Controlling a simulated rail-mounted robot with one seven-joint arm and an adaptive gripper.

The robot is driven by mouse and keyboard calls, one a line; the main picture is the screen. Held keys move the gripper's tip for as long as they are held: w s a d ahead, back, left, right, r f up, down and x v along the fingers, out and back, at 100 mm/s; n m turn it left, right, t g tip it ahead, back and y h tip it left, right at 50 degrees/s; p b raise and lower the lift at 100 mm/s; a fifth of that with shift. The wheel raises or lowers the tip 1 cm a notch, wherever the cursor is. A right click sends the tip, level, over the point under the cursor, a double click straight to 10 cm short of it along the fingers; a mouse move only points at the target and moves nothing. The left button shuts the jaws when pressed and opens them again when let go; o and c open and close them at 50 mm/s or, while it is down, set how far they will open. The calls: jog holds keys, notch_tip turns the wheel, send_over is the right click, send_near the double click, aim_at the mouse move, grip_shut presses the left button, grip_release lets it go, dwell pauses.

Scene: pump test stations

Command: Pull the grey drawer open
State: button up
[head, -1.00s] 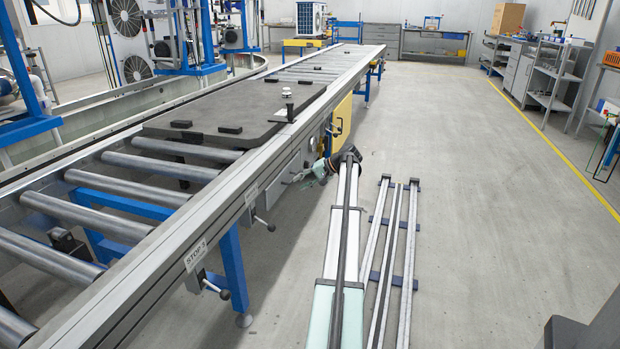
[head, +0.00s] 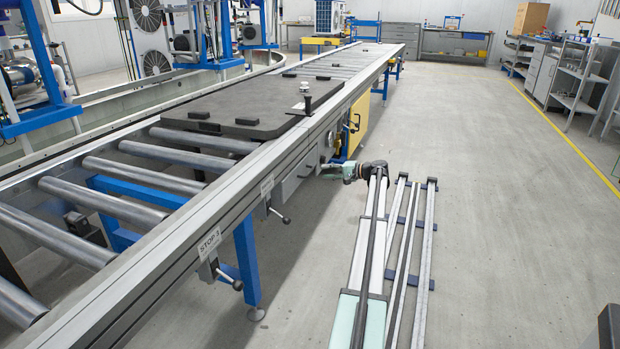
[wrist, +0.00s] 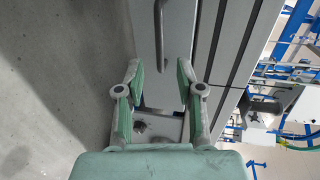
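The grey drawer (head: 298,177) is set under the roller conveyor, and its front looks flush with the frame. In the wrist view its pale front (wrist: 172,75) carries a dark bar handle (wrist: 159,30) near the top of the picture. My gripper (wrist: 158,68) is open, with one green-padded finger on each side of the handle's line. In the head view my gripper (head: 328,168) is small and points left at the drawer; contact cannot be told there.
A yellow cabinet (head: 356,130) stands beyond the drawer under the conveyor. Nearer, stop levers (head: 283,218) stick out from the conveyor's side rail (head: 182,245). A dark plate (head: 215,130) lies on the rollers. The floor (head: 490,190) to the right is open.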

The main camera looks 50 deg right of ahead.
aim_at(310, 171)
jog(key=shift+b+x, duration=1.5)
jog(key=shift+x, duration=2.65)
jog(key=shift+c, duration=0.3)
grip_shut()
